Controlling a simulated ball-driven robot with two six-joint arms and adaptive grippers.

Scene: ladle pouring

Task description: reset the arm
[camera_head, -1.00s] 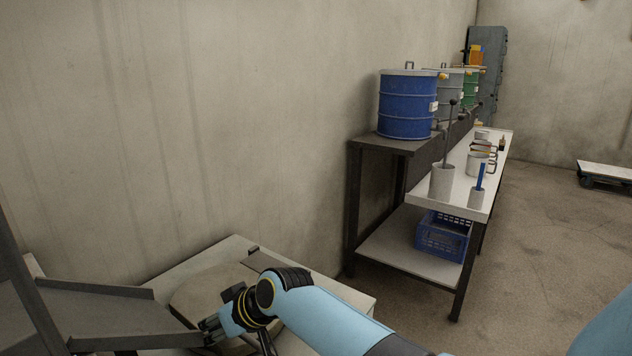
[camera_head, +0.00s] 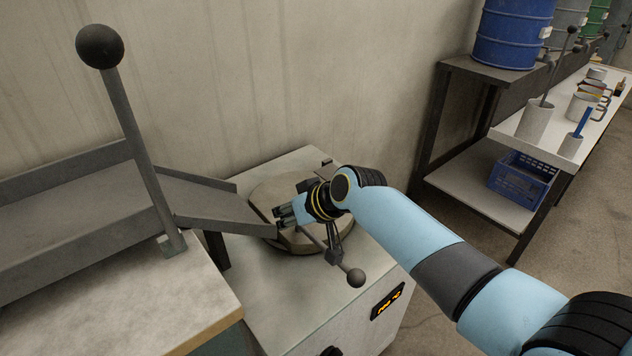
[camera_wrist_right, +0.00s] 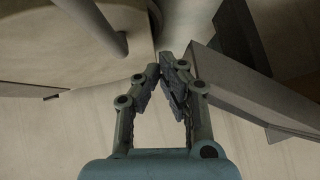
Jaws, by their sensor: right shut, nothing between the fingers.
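My right arm (camera_head: 410,228) reaches in from the lower right in the head view. Its gripper (camera_head: 280,216) is over the left part of the round grey lid (camera_head: 292,243) on a white heated cabinet, close to the end of a grey metal chute. In the right wrist view the fingers (camera_wrist_right: 165,72) come together at their tips with nothing between them. The chute's edge (camera_wrist_right: 245,95) lies just right of the fingertips there, and the round lid (camera_wrist_right: 50,45) is at upper left. I cannot tell whether the fingers touch either. My left gripper does not show.
A lever with a dark ball knob (camera_head: 100,46) rises beside the grey chute (camera_head: 215,207) at left. A second knob (camera_head: 355,277) sticks out below my gripper. The cabinet (camera_head: 330,318) has a lit display. A shelf with a blue drum (camera_head: 512,35) and a blue crate (camera_head: 522,180) stands right.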

